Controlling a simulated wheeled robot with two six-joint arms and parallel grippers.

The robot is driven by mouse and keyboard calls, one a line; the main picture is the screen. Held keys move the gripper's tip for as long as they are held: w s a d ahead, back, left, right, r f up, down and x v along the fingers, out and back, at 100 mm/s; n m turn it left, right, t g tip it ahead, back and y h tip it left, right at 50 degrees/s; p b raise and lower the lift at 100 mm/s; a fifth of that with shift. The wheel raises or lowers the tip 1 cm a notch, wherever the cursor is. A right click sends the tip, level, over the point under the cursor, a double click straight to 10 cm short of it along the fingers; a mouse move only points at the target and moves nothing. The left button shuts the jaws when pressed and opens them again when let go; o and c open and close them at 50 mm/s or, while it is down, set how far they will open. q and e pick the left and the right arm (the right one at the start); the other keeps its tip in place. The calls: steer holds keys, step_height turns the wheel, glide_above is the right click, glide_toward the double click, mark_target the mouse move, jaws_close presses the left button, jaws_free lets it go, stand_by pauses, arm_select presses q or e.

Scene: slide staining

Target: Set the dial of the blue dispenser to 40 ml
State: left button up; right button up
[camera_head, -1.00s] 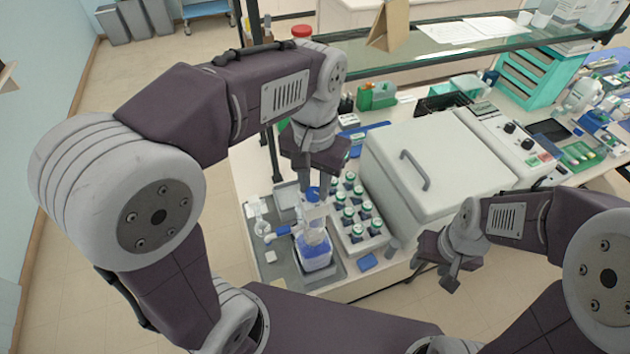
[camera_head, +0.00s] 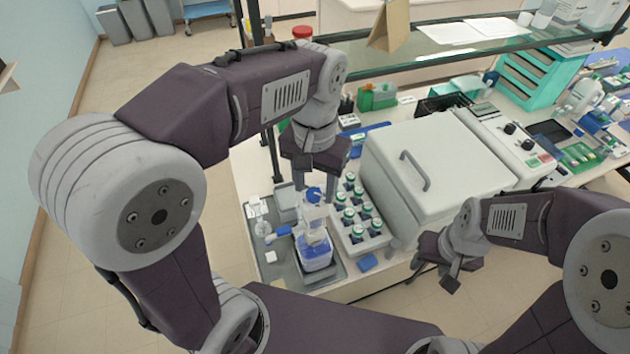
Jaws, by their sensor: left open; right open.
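The blue dispenser (camera_head: 314,250) stands upright on a grey tray (camera_head: 282,268) at the front left of the bench. It has a clear bottle with blue contents, a pale upper body and a blue top (camera_head: 313,195). The dial's setting is too small to read. My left gripper (camera_head: 314,182) points down just above the blue top, with its fingers open; I cannot tell whether they touch it. My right gripper (camera_head: 432,278) is open and empty near the bench's front edge, to the right of the dispenser.
A rack of green-capped bottles (camera_head: 359,240) stands close to the right of the dispenser. A large white box with a handle (camera_head: 430,165) stands beyond it. A glass shelf (camera_head: 450,58) on dark posts spans the back. A small blue block (camera_head: 368,262) lies near the front edge.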

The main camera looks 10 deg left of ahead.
mark_target(315, 191)
arm_select(q)
step_height(315, 191, up, 9)
stand_by(0.4)
